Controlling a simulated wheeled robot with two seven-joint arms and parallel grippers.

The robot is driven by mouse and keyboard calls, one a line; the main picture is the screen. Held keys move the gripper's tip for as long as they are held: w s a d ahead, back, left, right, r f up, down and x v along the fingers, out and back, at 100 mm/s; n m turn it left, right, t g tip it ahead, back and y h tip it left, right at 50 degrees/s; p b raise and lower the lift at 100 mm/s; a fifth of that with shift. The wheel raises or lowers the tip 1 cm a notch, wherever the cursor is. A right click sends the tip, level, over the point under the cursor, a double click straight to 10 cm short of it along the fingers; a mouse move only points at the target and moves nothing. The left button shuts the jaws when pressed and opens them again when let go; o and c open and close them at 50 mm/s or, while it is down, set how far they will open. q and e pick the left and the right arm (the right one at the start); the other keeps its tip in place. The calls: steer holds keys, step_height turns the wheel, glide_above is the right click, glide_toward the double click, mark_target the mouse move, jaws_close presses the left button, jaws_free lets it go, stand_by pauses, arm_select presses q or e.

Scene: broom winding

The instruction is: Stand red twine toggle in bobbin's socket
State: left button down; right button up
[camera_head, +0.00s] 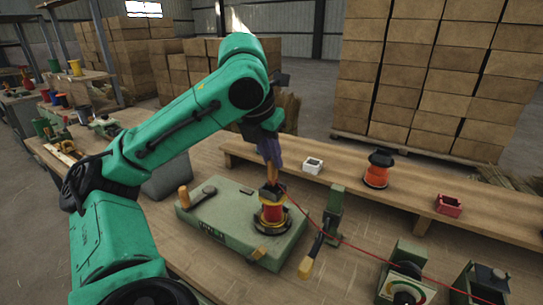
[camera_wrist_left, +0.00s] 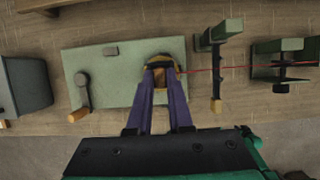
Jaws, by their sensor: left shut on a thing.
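My left gripper (camera_head: 272,178) points down over the bobbin (camera_head: 271,216), its purple fingers shut on a small orange-brown piece, the red twine toggle (camera_head: 271,172). In the left wrist view the toggle (camera_wrist_left: 160,78) shows between the fingertips. The bobbin has red and yellow bands and stands upright on a green winder base. The toggle's lower end is close above the bobbin's top; I cannot tell whether it is in the socket. The fingers and the dark top hide the socket. Red twine (camera_head: 336,238) runs from the bobbin area to the right. My right gripper is not in view.
The green winder base (camera_head: 225,211) carries a crank with a wooden knob (camera_head: 184,196). A green post with a yellow-handled lever (camera_head: 312,258) stands right of it. A raised shelf behind holds a white box (camera_head: 313,165), an orange spool (camera_head: 377,170) and a red box (camera_head: 449,206).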

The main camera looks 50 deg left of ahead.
arm_select(q)
steer(key=shift+f+b, duration=1.2)
steer(key=shift+f, duration=0.3)
steer(key=c, duration=0.8)
jaws_free()
steer(key=shift+o, duration=0.2)
steer(key=p+v, duration=0.9)
steer(key=v, duration=0.5)
steer(key=shift+r, duration=0.3)
steer(key=shift+s+d, duration=0.1)
